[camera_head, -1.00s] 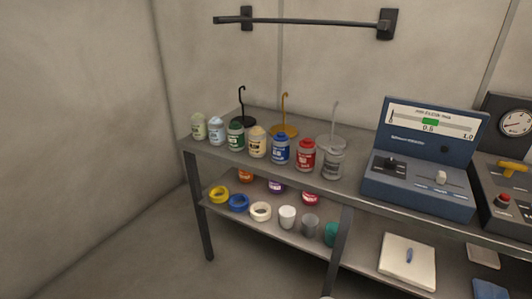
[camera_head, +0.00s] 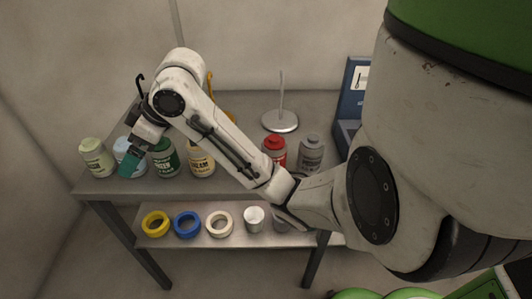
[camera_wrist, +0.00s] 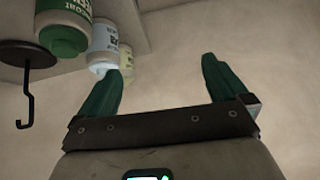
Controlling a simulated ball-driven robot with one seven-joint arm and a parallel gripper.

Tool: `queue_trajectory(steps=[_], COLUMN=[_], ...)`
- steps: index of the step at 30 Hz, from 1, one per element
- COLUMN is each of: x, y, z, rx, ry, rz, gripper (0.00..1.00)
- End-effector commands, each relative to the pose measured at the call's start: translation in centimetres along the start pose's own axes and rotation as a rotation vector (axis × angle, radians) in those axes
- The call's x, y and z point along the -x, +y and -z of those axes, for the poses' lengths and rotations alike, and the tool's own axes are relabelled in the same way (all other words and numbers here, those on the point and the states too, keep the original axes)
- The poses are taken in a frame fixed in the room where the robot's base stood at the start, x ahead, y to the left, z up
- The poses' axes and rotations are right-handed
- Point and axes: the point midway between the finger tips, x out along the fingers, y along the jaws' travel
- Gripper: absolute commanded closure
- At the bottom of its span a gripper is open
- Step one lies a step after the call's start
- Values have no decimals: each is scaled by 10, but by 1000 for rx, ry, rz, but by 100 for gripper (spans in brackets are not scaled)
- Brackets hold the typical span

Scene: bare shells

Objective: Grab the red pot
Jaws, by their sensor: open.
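The red pot (camera_head: 274,147) stands on the top shelf, right of the middle, partly hidden behind my arm in the head view. It does not show in the wrist view. My gripper (camera_head: 128,163) is at the left end of the shelf, in front of the pale blue pot, well left of the red pot. In the wrist view my gripper's (camera_wrist: 172,82) two green fingers stand apart with nothing between them.
On the shelf stand a pale green pot (camera_head: 96,157), a dark green pot (camera_head: 164,158), a cream pot (camera_head: 201,160) and a grey pot (camera_head: 311,152). A stand with a round base (camera_head: 281,122) is behind the red pot. Tape rolls (camera_head: 187,224) lie on the lower shelf.

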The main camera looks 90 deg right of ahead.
Motion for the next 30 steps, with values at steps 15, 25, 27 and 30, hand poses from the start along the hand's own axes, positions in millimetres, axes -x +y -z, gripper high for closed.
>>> queue_trajectory(steps=[15, 25, 27, 30], x=[152, 177, 169, 157], y=[113, 113, 113, 114], z=[-178, -244, -251, -260], rx=[-72, -161, -162, -162], ry=[-544, -679, -681, -679], rz=[-141, -116, -116, -117], gripper=[0, 0, 0, 0])
